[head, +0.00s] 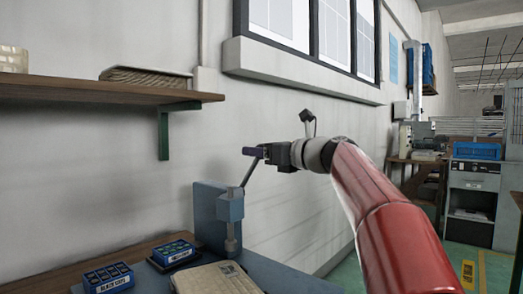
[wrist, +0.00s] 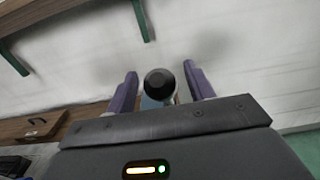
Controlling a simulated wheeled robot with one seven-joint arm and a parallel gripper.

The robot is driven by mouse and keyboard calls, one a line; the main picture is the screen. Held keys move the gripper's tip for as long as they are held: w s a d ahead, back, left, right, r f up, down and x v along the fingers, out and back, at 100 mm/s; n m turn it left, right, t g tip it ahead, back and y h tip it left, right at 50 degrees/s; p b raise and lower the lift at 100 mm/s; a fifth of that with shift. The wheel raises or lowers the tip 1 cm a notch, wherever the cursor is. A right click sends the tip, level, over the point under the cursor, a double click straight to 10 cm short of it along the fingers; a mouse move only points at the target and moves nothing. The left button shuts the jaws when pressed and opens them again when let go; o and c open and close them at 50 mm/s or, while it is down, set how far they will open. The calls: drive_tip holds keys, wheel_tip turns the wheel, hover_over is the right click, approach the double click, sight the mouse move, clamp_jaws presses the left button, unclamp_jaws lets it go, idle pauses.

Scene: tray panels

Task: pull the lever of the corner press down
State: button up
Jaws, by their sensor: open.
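The corner press (head: 209,215) is a blue-grey upright block with a ram at its front, standing on the bench by the wall. Its lever (head: 251,172) is a thin dark rod slanting up and to the right from the press head. The lever's top end is hidden behind my gripper (head: 254,152) in the head view. In the wrist view, the lever's round black knob (wrist: 160,84) shows between the two purple fingers of my gripper (wrist: 159,71). The fingers are open, with a gap on each side of the knob.
Two blue boxes of small parts (head: 108,278) (head: 174,252) and a beige tray panel (head: 214,279) lie on the bench below. A wooden shelf (head: 90,91) juts from the wall at left. A window sill (head: 300,70) runs above my arm.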

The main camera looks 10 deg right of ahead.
clamp_jaws()
idle(0.3)
drive_tip(key=shift+f, duration=0.1)
